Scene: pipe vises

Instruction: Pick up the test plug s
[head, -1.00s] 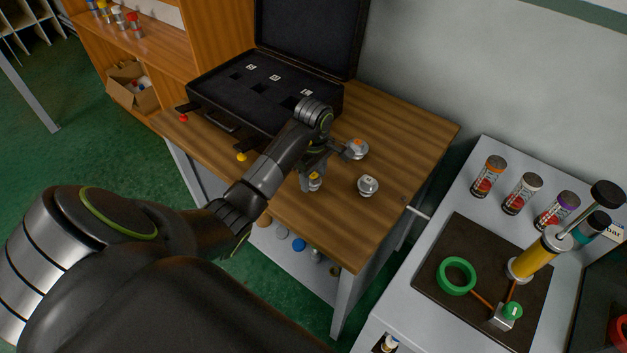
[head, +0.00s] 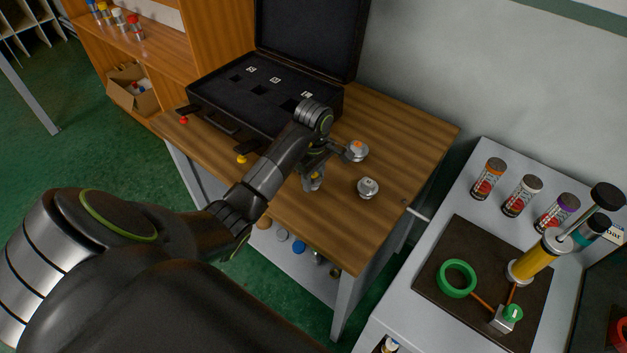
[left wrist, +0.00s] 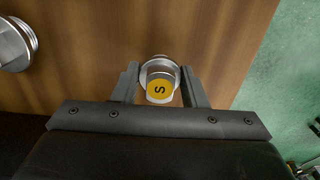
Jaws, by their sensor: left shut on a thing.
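The test plug s (left wrist: 159,88) is a silver round plug with a yellow label marked S. It sits between the fingers of my left gripper (left wrist: 160,92) in the left wrist view. The gripper is shut on it. In the head view my left gripper (head: 314,180) is low over the front part of the wooden table, and it hides most of the plug. I cannot tell whether the plug is clear of the tabletop. My right gripper is not in view.
Two other silver plugs stand close by, one with an orange label (head: 357,150) and one with a white label (head: 368,188). An open black case (head: 265,120) is behind. A grey bench (head: 420,310) with tins and a yellow pump stands to the right.

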